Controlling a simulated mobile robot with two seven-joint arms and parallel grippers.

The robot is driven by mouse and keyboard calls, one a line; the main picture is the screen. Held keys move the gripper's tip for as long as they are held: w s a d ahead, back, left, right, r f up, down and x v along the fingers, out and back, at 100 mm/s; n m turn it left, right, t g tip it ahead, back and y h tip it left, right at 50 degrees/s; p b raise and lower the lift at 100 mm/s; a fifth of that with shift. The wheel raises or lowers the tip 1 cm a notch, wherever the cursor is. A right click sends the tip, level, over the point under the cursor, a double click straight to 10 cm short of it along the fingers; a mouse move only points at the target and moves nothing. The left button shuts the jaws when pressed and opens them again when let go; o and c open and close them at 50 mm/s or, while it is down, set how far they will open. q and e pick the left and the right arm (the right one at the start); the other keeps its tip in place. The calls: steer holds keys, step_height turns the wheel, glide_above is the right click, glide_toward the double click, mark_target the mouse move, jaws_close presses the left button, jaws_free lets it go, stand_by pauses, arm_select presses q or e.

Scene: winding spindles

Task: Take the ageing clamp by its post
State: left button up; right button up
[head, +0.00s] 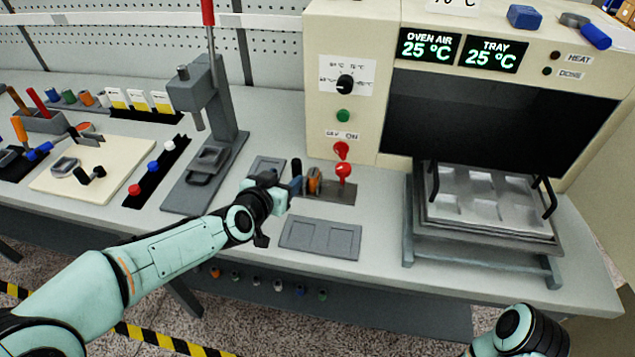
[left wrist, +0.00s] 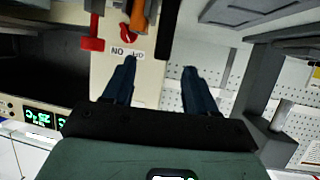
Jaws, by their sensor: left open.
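A small grey fixture (head: 335,190) stands on the bench in front of the oven. It carries an orange part (head: 314,182) and a red knob on a stem (head: 344,171). I take it for the ageing clamp, but its post is not clear. My left gripper (head: 298,182) is just left of the orange part, fingers pointing at it. In the left wrist view the gripper (left wrist: 158,72) is open with nothing between its fingers. The orange part (left wrist: 139,18) and red knob (left wrist: 93,38) are beyond the fingertips there, apart from them. My right gripper is out of frame.
The oven (head: 345,45) stands behind, its tray (head: 480,222) on a stand at right. A grey press (head: 215,110) stands at left.

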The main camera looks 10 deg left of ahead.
mark_target(295, 168)
arm_select(q)
steer(key=x, duration=0.7)
steer(key=shift+a, duration=0.2)
jaws_close()
stand_by(1.1)
